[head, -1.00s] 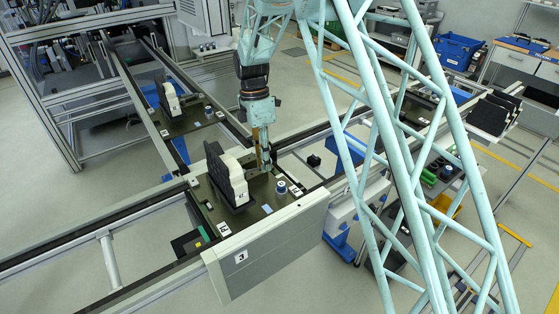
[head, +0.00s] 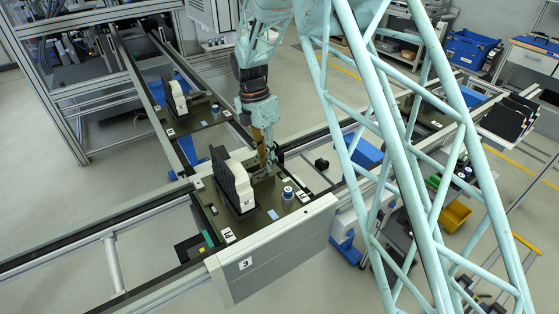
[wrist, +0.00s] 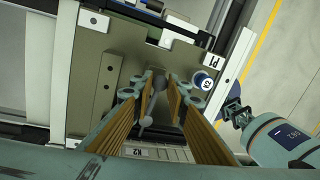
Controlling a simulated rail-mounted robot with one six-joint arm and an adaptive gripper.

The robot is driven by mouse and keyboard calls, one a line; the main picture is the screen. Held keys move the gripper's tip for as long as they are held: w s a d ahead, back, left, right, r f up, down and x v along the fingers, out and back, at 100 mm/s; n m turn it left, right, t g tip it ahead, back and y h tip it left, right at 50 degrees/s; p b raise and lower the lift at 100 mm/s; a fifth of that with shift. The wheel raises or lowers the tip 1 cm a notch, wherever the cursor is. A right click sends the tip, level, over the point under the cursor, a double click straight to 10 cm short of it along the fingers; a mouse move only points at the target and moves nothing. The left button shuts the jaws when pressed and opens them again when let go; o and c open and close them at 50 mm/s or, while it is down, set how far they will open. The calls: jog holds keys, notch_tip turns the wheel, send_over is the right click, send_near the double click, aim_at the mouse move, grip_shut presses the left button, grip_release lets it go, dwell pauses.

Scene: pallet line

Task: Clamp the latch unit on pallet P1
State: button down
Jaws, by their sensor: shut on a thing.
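My gripper (head: 268,168) is at the pallet just right of the latch unit, tilted. In the wrist view, my two brown-padded fingers (wrist: 160,85) flank a grey clamp lever (wrist: 147,122) with a round knob, and are shut on it. The exact finger contact is partly hidden.
A blue-and-white round part (head: 288,192) stands on the pallet close right of my gripper. A second pallet (head: 200,112) with a similar unit lies behind. A grey end panel (head: 275,258) marked 3 borders the near side.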

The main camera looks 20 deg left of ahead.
jog(key=shift+w+a, duration=0.1)
dwell(0.5)
jog(key=c, duration=2.5)
grip_release()
jog(key=shift+c, duration=0.2)
jog(key=shift+r, duration=0.1)
notch_tip(320, 180, up, 12)
jog(key=w+a, duration=0.1)
jog(key=a, duration=0.1)
jog(key=shift+f, duration=0.2)
